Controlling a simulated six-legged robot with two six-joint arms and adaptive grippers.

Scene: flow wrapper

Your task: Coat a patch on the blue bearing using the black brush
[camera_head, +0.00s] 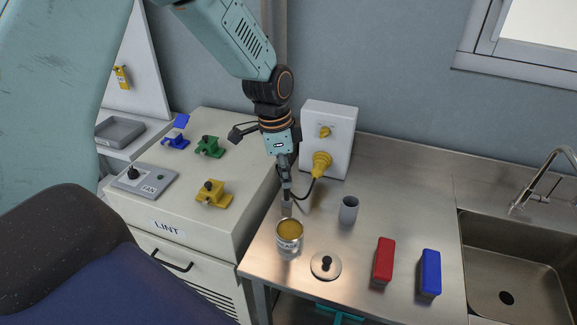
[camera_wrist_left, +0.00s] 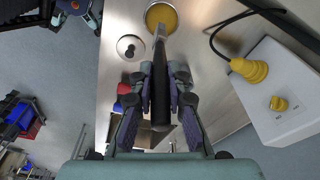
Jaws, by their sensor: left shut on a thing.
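My left gripper (camera_head: 285,178) points down and is shut on the black brush (camera_wrist_left: 160,95), whose dark handle lies between the fingers in the wrist view. The brush's pale tip (camera_head: 287,209) is just above or at the rim of the grease can (camera_head: 289,246); I cannot tell whether it touches. The can is open and full of yellow-brown grease, also seen in the wrist view (camera_wrist_left: 162,14). The blue bearing (camera_head: 176,141) sits on the cream LINT cabinet (camera_head: 240,190), left of my gripper and well apart from it. My right gripper is not in view.
A green bearing (camera_head: 209,148) and a yellow bearing (camera_head: 213,195) share the cabinet top with a FAN switch box (camera_head: 145,183). A white box with a yellow plug (camera_head: 321,164) stands behind the can. A grey cup (camera_head: 348,210), lid (camera_head: 326,265), red block (camera_head: 383,260) and blue block (camera_head: 430,272) stand right.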

